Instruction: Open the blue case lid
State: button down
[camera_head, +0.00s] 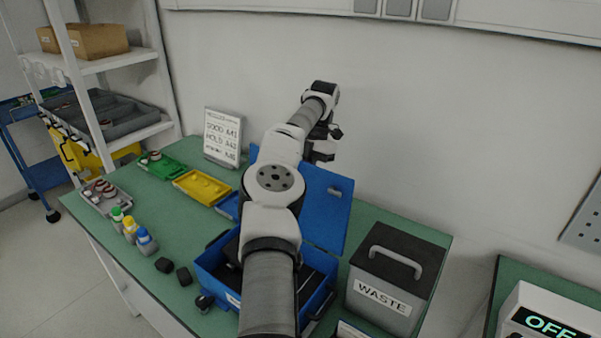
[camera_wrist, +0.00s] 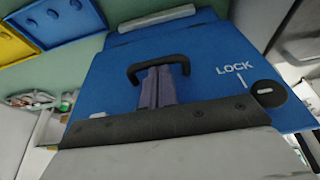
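The blue case (camera_head: 211,262) stands on the green table, partly hidden by my arm. Its blue lid (camera_head: 325,215) stands raised at the back of the case. In the wrist view a blue panel (camera_wrist: 215,95) fills the middle, with a black handle (camera_wrist: 176,60), the word LOCK and a dark round knob (camera_wrist: 268,94) with a pale mark. My gripper (camera_head: 318,155) is at the lid's upper edge, towards the wall. In the wrist view its fingers (camera_wrist: 158,80) are close together by the handle's bar; I cannot tell whether they touch it.
A waste bin (camera_head: 385,300) stands right of the case. A wall is behind the table. A box reading OFF (camera_head: 545,318) is at lower right.

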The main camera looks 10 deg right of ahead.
jog(key=shift+w+d+f, duration=0.1)
jog(key=shift+d+f, duration=0.05)
jog(key=shift+f, duration=0.25)
